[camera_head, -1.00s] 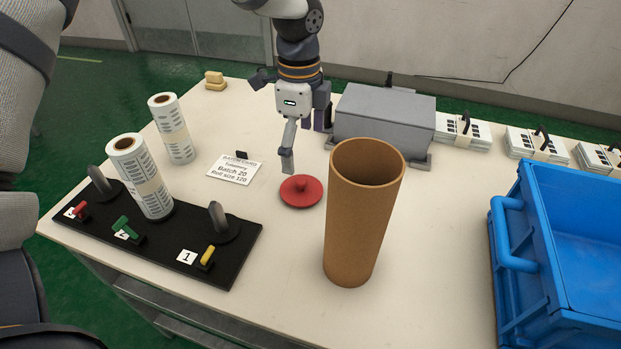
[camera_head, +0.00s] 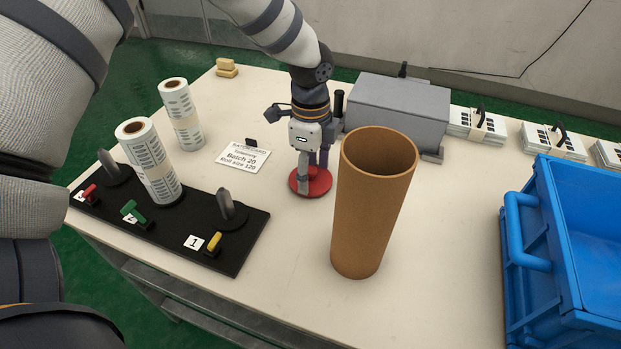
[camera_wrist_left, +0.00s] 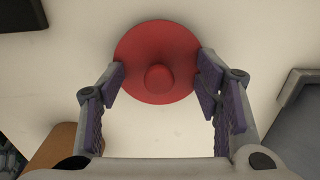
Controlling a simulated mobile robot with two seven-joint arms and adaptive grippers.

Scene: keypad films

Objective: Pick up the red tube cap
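The red tube cap (camera_head: 322,184) is a flat round disc with a small knob, lying on the table left of the tall brown tube (camera_head: 370,215). In the left wrist view the red tube cap (camera_wrist_left: 158,35) fills the upper middle, its knob facing the camera. My left gripper (camera_head: 312,182) is low over the cap and covers part of it in the head view. In the left wrist view the left gripper (camera_wrist_left: 161,80) is open, with purple-padded fingers apart on either side of the knob. Whether a fingertip touches the disc, I cannot tell. My right gripper is not in view.
The brown tube stands upright close by. A grey box (camera_head: 400,105) is behind. A blue crate (camera_head: 570,250) is at the right.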

